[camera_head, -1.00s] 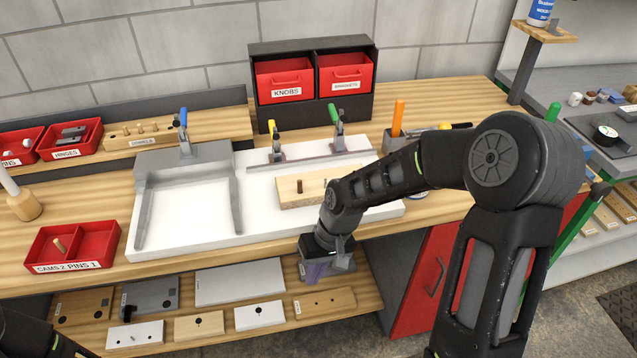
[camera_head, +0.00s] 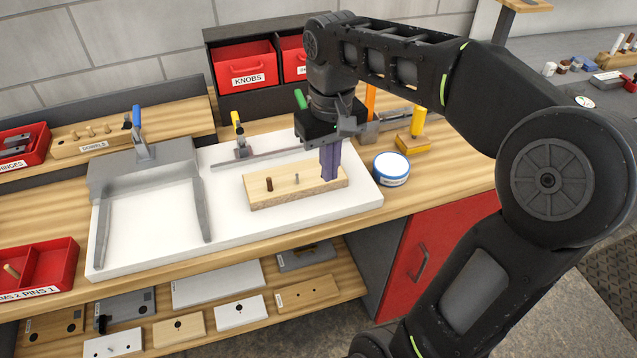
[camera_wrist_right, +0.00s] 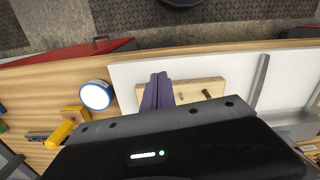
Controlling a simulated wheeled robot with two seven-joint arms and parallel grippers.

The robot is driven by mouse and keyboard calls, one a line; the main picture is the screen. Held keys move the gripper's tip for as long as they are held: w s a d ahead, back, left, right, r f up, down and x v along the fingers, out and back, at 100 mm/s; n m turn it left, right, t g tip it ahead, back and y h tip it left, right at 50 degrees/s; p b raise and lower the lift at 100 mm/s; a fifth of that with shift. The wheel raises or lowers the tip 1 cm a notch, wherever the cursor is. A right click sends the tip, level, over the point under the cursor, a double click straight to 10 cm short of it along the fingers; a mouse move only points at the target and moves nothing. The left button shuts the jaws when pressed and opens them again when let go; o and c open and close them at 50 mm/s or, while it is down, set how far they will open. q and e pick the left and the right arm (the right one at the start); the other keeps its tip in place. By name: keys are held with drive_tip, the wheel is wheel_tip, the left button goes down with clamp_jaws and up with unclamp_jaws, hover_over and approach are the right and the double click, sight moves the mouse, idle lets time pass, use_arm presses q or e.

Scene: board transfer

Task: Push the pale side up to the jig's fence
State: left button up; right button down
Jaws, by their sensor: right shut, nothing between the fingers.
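The pale wooden side (camera_head: 290,194), with a brown dowel and a metal pin standing up from it, lies flat on the white jig base (camera_head: 235,225). It also shows in the wrist view (camera_wrist_right: 187,92). The jig's grey fence (camera_head: 270,157) runs behind the pale side, with a strip of white base between them. My right gripper (camera_head: 330,177) points down with its purple fingers shut and empty at the right end of the pale side. The fingers (camera_wrist_right: 157,78) overlap that end in the wrist view; I cannot tell whether they touch it. My left gripper is out of view.
A yellow-handled clamp (camera_head: 238,135) and a partly hidden green-handled clamp (camera_head: 300,99) stand at the fence. A grey frame (camera_head: 205,209) occupies the jig's left part. A round blue-and-white tin (camera_head: 391,169) stands right of the jig. Red bins (camera_head: 246,68) stand behind.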

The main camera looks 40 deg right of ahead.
sight(308, 174)
wheel_tip(308, 174, down, 10)
drive_tip(key=shift+r+p, duration=0.2)
drive_tip(key=shift+p, duration=0.1)
drive_tip(key=w, duration=0.2)
drive_tip(key=w+p, duration=0.1)
drive_tip(key=shift+w+d+f, duration=0.1)
drive_tip(key=shift+d+f, duration=0.05)
drive_tip(key=shift+d, duration=0.15)
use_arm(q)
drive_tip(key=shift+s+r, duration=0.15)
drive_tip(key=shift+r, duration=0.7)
use_arm(e)
drive_tip(key=shift+w+d, duration=0.1)
drive_tip(key=shift+w, duration=0.3)
